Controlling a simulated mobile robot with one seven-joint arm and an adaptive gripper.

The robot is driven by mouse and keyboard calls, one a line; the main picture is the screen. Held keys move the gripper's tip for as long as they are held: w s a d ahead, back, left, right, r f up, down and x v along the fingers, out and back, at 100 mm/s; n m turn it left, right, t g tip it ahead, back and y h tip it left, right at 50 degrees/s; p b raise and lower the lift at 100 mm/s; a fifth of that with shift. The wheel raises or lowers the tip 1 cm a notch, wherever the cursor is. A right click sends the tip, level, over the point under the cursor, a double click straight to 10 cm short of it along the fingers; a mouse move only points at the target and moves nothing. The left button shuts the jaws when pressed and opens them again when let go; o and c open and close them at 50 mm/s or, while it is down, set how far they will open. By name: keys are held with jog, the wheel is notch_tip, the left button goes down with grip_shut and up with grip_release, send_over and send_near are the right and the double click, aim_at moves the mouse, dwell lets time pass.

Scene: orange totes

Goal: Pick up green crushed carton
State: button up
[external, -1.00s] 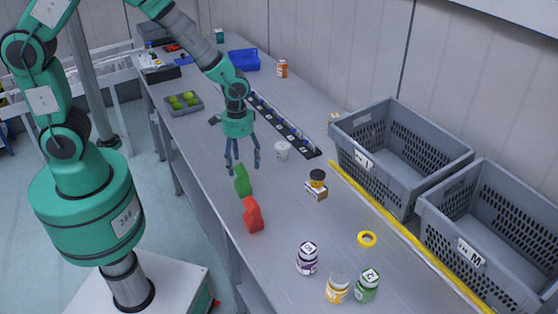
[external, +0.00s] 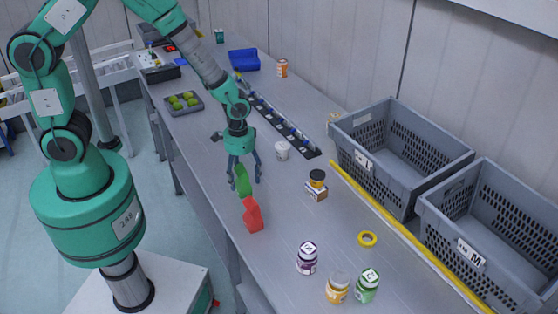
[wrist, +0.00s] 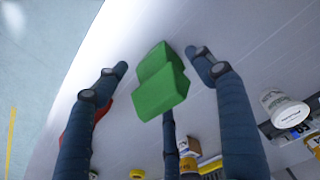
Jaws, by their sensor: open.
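The green crushed carton (external: 243,182) stands on the grey table near its left edge, just behind the red crushed carton (external: 252,215). In the wrist view the green carton (wrist: 160,83) lies between my spread fingers, with no clear contact. My gripper (external: 243,180) is open and points down over the green carton. In the wrist view my gripper (wrist: 160,70) shows two fingers at the sides and a third below the carton. The red carton (wrist: 98,112) is partly hidden behind the left finger there.
A white cup (external: 282,151) and a dark rail (external: 285,127) are right of my gripper. A black-lidded jar on a small box (external: 317,186) stands further right. Several jars (external: 338,288) are at the front. Grey crates (external: 400,160) line the right side.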

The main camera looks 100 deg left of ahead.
aim_at(243, 185)
jog(key=shift+f+b, duration=0.3)
jog(key=shift+f, duration=1.95)
jog(key=c, duration=1.1)
